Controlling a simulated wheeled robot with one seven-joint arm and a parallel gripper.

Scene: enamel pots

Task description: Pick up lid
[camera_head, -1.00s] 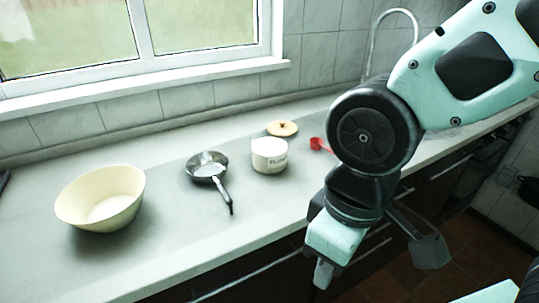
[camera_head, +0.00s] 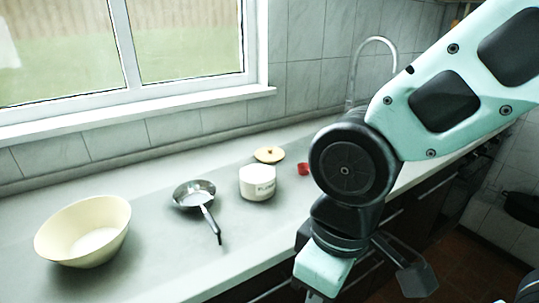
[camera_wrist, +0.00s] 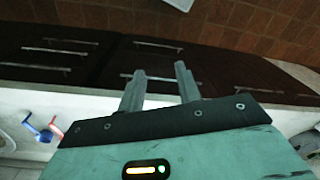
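The lid (camera_head: 269,155) is a round, tan disc with a small knob. In the head view my gripper hangs at the counter's front edge, low and right of the pot and well away from the lid. The lid is not seen in the wrist view.
A cream bowl (camera_head: 84,231) and a dark frying pan (camera_head: 194,194) stand left of the pot. A red item (camera_head: 303,169) lies to its right, partly near my arm. A tap (camera_head: 372,62) rises behind. Dark drawers (camera_wrist: 90,65) face my gripper.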

